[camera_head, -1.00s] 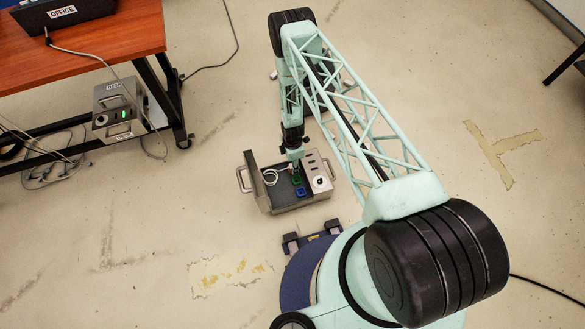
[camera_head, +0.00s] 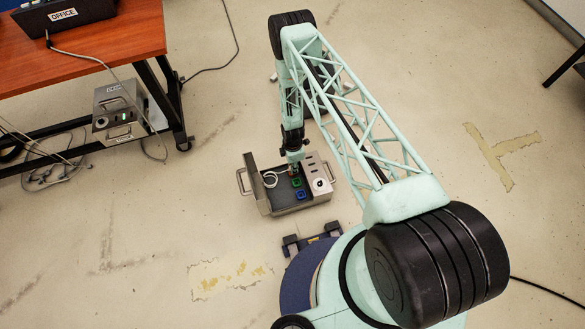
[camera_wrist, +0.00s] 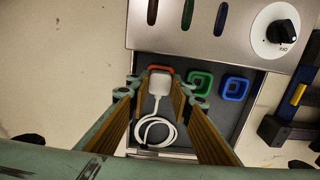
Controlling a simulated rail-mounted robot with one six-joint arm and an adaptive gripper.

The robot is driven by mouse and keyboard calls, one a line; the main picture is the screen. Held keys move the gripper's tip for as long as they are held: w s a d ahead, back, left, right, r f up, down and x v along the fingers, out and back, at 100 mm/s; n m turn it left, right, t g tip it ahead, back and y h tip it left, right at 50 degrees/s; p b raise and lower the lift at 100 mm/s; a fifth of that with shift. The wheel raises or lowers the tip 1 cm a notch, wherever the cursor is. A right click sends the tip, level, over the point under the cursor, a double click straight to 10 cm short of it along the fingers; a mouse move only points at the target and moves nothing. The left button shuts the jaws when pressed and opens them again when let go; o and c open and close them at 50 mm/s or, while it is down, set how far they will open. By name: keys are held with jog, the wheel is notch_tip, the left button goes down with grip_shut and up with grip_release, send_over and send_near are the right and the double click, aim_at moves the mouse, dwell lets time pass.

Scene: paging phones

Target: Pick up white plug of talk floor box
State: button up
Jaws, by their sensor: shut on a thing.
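The talk floor box (camera_head: 285,203) is a metal box with an open compartment, standing on the floor in the head view. In the wrist view its steel panel (camera_wrist: 205,38) shows at the top. The white plug (camera_wrist: 160,84) sits at a red-orange socket (camera_wrist: 155,68), with its white cable (camera_wrist: 150,125) coiled below. My gripper (camera_wrist: 162,95) is over the compartment, its fingers on both sides of the plug and closed on it. In the head view my gripper (camera_head: 294,165) is above the box and hides part of it.
A green socket (camera_wrist: 200,82) and a blue socket (camera_wrist: 236,88) lie right of the plug. The panel has a black dial (camera_wrist: 282,33). A second box (camera_head: 119,112) stands by the wooden table (camera_head: 95,45) at the left.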

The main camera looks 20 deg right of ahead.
jog(key=shift+r, duration=0.65)
jog(key=shift+s+r+p, duration=0.2)
jog(key=shift+r+p, duration=0.15)
jog(key=shift+r, duration=0.25)
jog(key=shift+s+r+p, duration=0.15)
jog(key=shift+r+p, duration=0.15)
jog(key=shift+r, duration=0.25)
jog(key=s+p, duration=0.1)
jog(key=s, duration=0.4)
jog(key=s+p, duration=0.1)
jog(key=s, duration=0.4)
jog(key=s+r+p, duration=0.1)
jog(key=s, duration=0.4)
jog(key=shift+s+r, duration=0.1)
jog(key=shift+s, duration=0.05)
jog(key=shift+r, duration=0.15)
jog(key=shift+r+p, duration=0.7)
jog(key=shift+r, duration=0.45)
jog(key=w+b, duration=0.3)
jog(key=w, duration=0.6)
jog(key=shift+b, duration=0.3)
